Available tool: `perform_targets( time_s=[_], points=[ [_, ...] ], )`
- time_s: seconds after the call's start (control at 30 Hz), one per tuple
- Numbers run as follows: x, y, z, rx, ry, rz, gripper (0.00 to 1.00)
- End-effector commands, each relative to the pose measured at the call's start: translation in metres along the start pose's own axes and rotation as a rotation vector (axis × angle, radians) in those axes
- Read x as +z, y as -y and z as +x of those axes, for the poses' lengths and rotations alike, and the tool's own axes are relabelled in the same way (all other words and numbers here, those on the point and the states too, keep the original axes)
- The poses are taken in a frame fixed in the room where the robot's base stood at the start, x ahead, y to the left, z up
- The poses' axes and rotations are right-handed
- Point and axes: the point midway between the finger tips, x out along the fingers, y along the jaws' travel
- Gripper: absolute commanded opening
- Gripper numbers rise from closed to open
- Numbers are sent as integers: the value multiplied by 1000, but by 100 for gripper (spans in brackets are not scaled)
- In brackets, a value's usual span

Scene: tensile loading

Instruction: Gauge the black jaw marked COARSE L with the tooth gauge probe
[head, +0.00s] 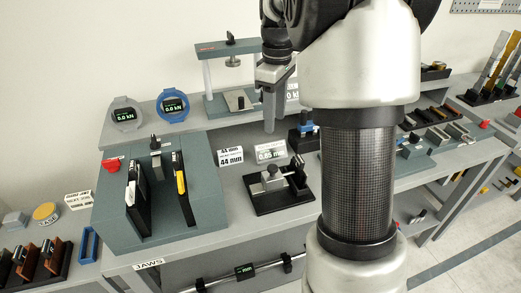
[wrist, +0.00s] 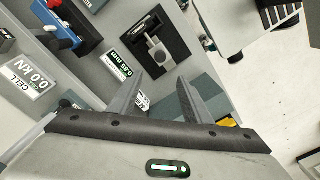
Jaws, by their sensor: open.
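My gripper (head: 270,125) hangs above the bench in the head view, pointing down. In the wrist view its two fingers (wrist: 160,92) are apart with nothing between them. A blue-and-black tool (head: 306,128) on a dark stand is behind the fixture; it also shows with a red end in the wrist view (wrist: 62,38). I cannot tell for sure whether it is the tooth gauge probe. A black jaw (head: 137,197) stands in the left slot of the grey-green block (head: 108,225). A second dark jaw with a yellow face (head: 180,175) stands at the right slot. The COARSE L marking is not readable.
A black-based fixture with a grey block (head: 270,180) stands right of the jaw block, beside a millimetre sign (head: 270,151). A grey frame (head: 207,75) and two round displays (head: 174,106) stand behind. More dark pieces stand at lower left (head: 33,262).

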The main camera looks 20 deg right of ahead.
Motion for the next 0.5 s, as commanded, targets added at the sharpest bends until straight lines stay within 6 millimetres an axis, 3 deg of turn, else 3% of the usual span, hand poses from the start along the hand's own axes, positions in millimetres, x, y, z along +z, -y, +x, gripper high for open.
perform_targets(
  time_s=[0.5],
  points=[
    [0, 2, 103, -4, 2, 2, 45]
  ],
)
